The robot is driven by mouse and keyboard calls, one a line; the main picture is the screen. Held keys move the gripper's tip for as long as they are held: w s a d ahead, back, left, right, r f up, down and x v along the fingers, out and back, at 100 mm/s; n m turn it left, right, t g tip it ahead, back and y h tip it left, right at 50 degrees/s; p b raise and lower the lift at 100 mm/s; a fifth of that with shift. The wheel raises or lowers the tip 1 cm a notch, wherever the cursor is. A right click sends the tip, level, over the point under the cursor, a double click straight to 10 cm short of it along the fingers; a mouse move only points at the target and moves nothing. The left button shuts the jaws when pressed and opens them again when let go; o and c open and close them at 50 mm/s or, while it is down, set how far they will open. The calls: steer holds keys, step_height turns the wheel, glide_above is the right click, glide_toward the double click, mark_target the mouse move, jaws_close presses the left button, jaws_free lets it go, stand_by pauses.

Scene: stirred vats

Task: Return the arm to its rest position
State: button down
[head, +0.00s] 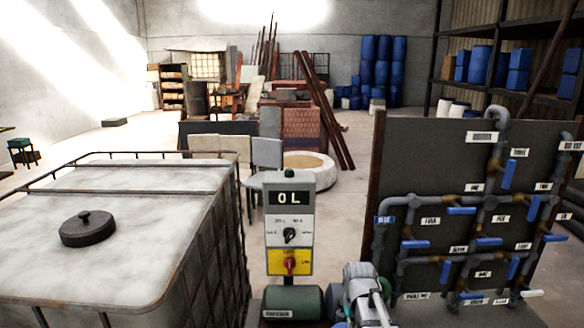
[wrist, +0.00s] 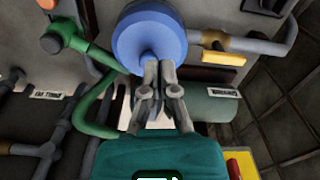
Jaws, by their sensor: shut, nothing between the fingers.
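My arm (head: 366,290) shows at the bottom centre of the head view, grey and white, between the control post and the pipe panel. I cannot make out the fingertips there. In the wrist view my gripper (wrist: 159,68) is shut, its two grey fingers together with nothing between them. The fingertips overlap the lower edge of a blue round body (wrist: 148,36) in the picture. I cannot tell how far they are from it.
The control post (head: 290,225) reads "0 L" and stands over a green cylinder (head: 293,301). A pipe panel (head: 425,150) with several blue-handled valves is at the right. A caged white tank (head: 130,205) with a black lid fills the left.

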steer(key=s+m, duration=0.1)
steer(key=s, duration=0.8)
steer(key=shift+a+m, duration=0.2)
steer(key=shift+m, duration=0.2)
steer(key=shift+s, duration=0.1)
stand_by(1.0)
